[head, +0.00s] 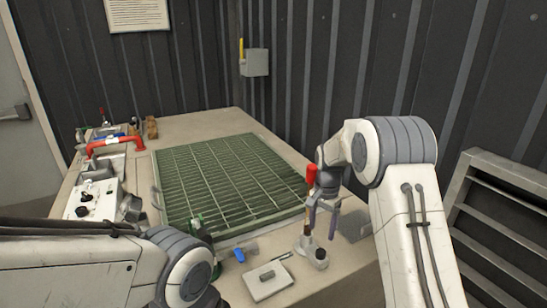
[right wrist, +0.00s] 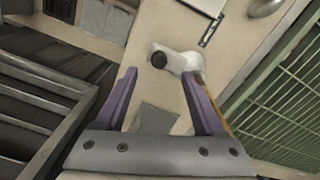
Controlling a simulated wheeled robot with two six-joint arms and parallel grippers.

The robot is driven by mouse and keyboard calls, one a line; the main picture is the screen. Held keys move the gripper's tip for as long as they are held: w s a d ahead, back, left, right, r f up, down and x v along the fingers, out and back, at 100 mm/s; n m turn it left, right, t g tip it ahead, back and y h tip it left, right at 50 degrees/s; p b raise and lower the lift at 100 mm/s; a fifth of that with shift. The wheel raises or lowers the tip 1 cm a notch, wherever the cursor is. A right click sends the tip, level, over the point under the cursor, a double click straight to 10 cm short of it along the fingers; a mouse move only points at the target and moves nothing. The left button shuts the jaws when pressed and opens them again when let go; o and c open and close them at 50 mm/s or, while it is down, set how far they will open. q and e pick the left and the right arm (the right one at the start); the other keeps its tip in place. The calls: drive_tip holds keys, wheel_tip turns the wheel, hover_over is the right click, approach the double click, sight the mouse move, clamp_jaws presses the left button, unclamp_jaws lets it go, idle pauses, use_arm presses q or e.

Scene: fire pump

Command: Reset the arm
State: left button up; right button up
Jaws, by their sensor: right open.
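My right gripper (head: 323,220) hangs over the front right part of the bench, fingers pointing down. In the right wrist view its two purple fingers (right wrist: 159,74) are apart, with nothing clearly held between them. A white fitting with a black knob (right wrist: 178,60) lies beyond the fingertips. A red-handled tool (head: 311,174) stands upright just left of the right gripper; I cannot tell whether they touch. My left arm comes in from the left; a dark end part with green bits (head: 203,233) shows behind it, and its fingers are not clear.
A green grating (head: 225,175) fills the bench middle. A white box with black knobs (head: 93,200) and a red pipe (head: 115,143) are at left. A small white block (head: 268,281), a blue piece (head: 239,255) and a white holder (head: 306,245) are at front. A louvred panel (head: 500,225) stands right.

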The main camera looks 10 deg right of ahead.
drive_tip(key=s+a+r+n, duration=0.4)
drive_tip(key=s+a, duration=0.3)
drive_tip(key=a, duration=0.1)
drive_tip(key=s+a+r+n, duration=0.4)
drive_tip(key=s+a, duration=0.3)
drive_tip(key=s, duration=0.1)
drive_tip(key=s+a+n+y, duration=0.1)
drive_tip(key=s+n, duration=0.8)
drive_tip(key=s, duration=1.1)
drive_tip(key=shift+s+a+r, duration=0.3)
drive_tip(key=shift+a+r, duration=0.1)
drive_tip(key=shift+a, duration=0.1)
drive_tip(key=shift+c, duration=0.3)
